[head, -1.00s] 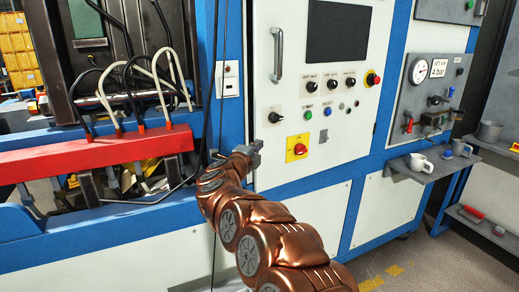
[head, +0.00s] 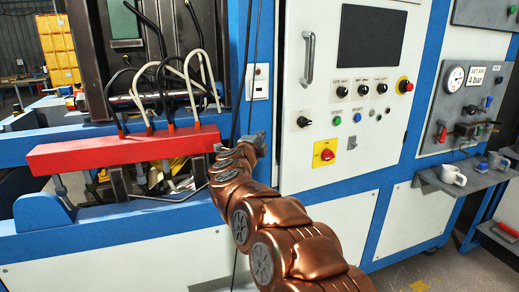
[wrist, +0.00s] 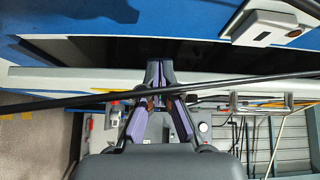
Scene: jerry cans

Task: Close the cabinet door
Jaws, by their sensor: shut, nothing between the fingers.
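The white cabinet door (head: 400,125) carries a dark screen, knobs and buttons. Its vertical metal handle (head: 309,58) is near its upper left edge. I cannot tell from this angle how far it stands open. My gripper (head: 258,143) is just left of the door's lower left edge, apart from the handle. In the wrist view my gripper (wrist: 159,72) has its purple-sided fingers shut with nothing between them. A black cable (wrist: 70,101) crosses the wrist view by the fingers; I cannot tell if it touches them.
A red bar with hoses (head: 120,151) is left of my arm. Black cables hang beside a small white switch box (head: 258,82). A gauge panel (head: 465,100) and a shelf with mugs (head: 460,182) are at the right. Floor shows at lower right.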

